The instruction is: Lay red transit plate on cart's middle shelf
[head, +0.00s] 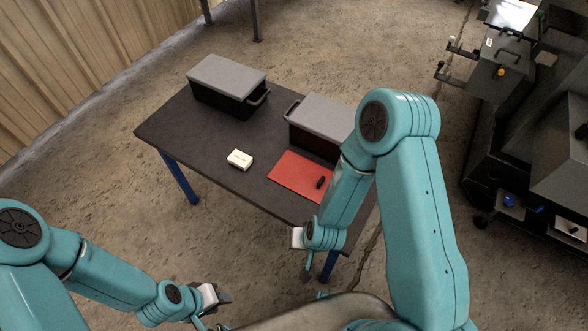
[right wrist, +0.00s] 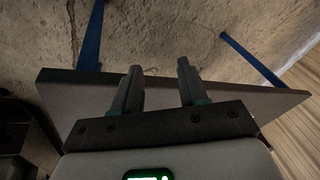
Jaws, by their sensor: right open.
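The red transit plate (head: 290,174) lies flat on the dark table, near its front right edge, with a small black handle (head: 320,183) on it. My right forearm passes beside the plate's right side. My right gripper (head: 302,252) is in front of the table edge, apart from the plate; in the right wrist view the gripper (right wrist: 160,78) is open and empty, with the table edge behind its fingers. The plate is not visible there. My left gripper (head: 214,306) is low in front of the table; its jaws are unclear. I cannot clearly identify the cart or its middle shelf.
The table (head: 190,145) has blue legs. It also carries two grey-lidded boxes (head: 228,76) (head: 322,114) and a small cream box (head: 239,159). Dark equipment (head: 550,140) with levels and handles stands at the right. Open floor lies between.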

